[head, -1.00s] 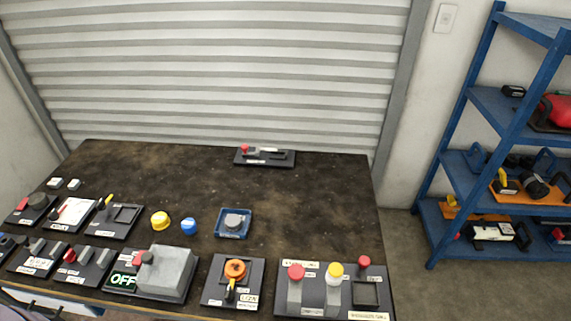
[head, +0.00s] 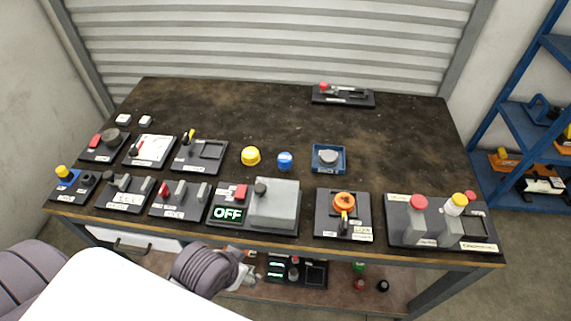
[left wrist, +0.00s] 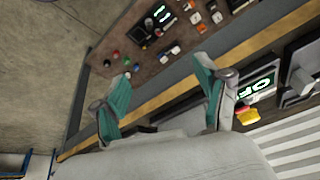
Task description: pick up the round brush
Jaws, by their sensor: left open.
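I cannot clearly make out a round brush in either view. Small red, green and black round items sit on the lower shelf (head: 335,297) under the table; they also show in the left wrist view, too small to name for certain. My left gripper (left wrist: 163,66) is open and empty, its two teal fingers apart, by the table's front edge and facing the lower shelf. In the head view its fingers cannot be told apart behind my grey-and-white arm. My right gripper is in neither view.
The dark table (head: 220,110) carries several switch panels along its front, including the OFF panel (head: 228,213). A yellow knob (head: 251,155), a blue knob (head: 285,160) and a blue tray (head: 329,170) stand mid-table. The back middle is mostly clear. Blue shelving (head: 525,130) stands right.

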